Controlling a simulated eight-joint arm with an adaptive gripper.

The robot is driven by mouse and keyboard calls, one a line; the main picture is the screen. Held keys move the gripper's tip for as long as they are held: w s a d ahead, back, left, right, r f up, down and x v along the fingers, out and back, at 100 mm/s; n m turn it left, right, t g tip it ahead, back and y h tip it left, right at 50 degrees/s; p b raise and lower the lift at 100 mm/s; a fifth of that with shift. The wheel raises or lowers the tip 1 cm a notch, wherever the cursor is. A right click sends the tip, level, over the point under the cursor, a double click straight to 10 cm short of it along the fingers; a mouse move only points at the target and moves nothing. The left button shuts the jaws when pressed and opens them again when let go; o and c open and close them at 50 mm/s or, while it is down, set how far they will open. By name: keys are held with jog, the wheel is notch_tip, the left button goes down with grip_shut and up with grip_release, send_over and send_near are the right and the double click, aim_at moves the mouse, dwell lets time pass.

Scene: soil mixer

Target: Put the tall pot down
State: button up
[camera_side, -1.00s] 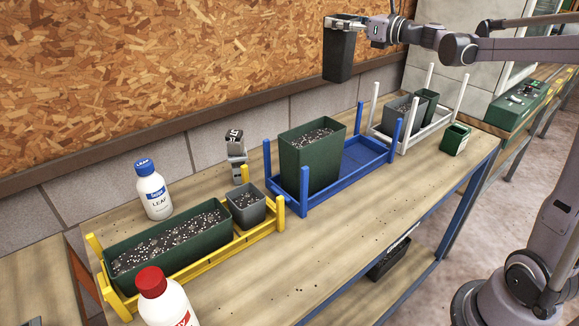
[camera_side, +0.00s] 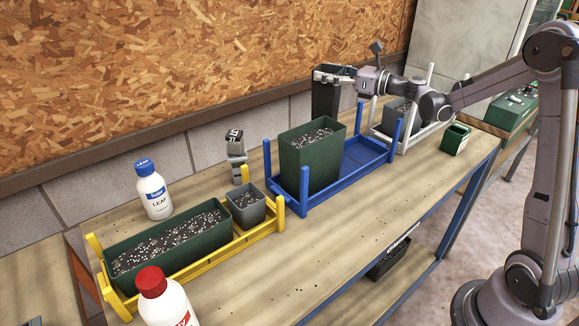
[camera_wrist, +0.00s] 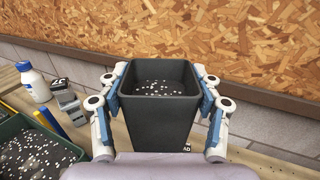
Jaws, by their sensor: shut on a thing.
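The tall pot (camera_side: 325,98) is dark grey, nearly black, and upright behind the blue rack near the wall. It also shows in the wrist view (camera_wrist: 158,116), filled with dark soil with white specks. My gripper (camera_side: 335,77) is shut on the pot near its rim. In the wrist view its fingers (camera_wrist: 160,95) press on the left and right sides of the pot. The pot's lower part is hidden behind the green pot in the side view, so I cannot tell whether it touches the bench.
The blue rack (camera_side: 293,207) holds a tall green pot (camera_side: 308,165). A yellow rack (camera_side: 279,214) holds a long green trough (camera_side: 170,255) and a small grey pot (camera_side: 246,208). A white rack (camera_side: 405,145) is partly behind my arm. A blue-capped bottle (camera_side: 153,190) stands left.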

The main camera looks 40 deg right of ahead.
jog(key=w+a+f, duration=0.5)
jog(key=a+f, duration=0.2)
jog(key=f, duration=0.2)
jog(key=shift+w+a+f, duration=0.2)
jog(key=shift+w+f, duration=0.05)
jog(key=shift+w, duration=0.05)
jog(key=shift+f, duration=0.1)
jog(key=o, duration=1.8)
jog(key=shift+c, duration=0.2)
